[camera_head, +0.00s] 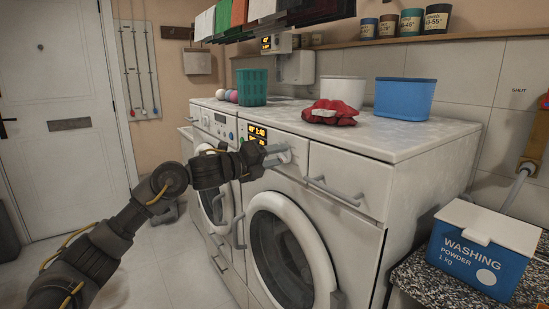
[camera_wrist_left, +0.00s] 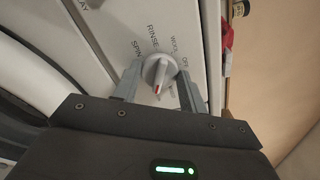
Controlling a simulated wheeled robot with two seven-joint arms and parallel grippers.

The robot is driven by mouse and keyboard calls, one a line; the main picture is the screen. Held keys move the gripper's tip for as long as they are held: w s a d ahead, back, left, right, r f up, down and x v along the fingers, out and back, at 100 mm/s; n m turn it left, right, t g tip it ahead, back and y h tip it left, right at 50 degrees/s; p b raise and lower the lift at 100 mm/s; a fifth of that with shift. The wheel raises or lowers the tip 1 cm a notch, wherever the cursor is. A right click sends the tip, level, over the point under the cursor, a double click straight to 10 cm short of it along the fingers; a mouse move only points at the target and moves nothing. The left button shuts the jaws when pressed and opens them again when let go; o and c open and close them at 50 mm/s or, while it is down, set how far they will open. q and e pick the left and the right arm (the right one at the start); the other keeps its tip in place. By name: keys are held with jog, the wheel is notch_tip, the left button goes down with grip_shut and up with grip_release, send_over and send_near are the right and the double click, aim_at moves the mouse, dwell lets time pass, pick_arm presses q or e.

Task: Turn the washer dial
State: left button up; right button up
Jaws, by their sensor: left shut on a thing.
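The washer (camera_head: 345,235) with a round glass door stands in front of me. Its dial (camera_wrist_left: 157,70) is a white knob with a red mark, which points toward the bottom of the left wrist view. Labels around it include SPIN, RINSE and WOOL. My left gripper (camera_head: 279,155) is at the washer's upper front panel, with its fingers shut on the dial, one on each side, as the left wrist view (camera_wrist_left: 157,88) shows. In the head view the fingers largely cover the dial. My right gripper is not in view.
A lit display (camera_head: 257,132) sits left of the dial. A drawer handle (camera_head: 333,190) sticks out to the right. On top are a red cloth (camera_head: 330,112), a blue tub (camera_head: 404,98) and a green basket (camera_head: 252,87). A washing powder box (camera_head: 482,247) stands at right.

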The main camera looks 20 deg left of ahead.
pick_arm(q)
jog(key=o, duration=1)
jog(key=shift+c, duration=0.2)
jog(key=v, duration=1)
jog(key=shift+s+a+b, duration=0.25)
jog(key=shift+a+b, duration=0.05)
jog(key=shift+b, duration=0.15)
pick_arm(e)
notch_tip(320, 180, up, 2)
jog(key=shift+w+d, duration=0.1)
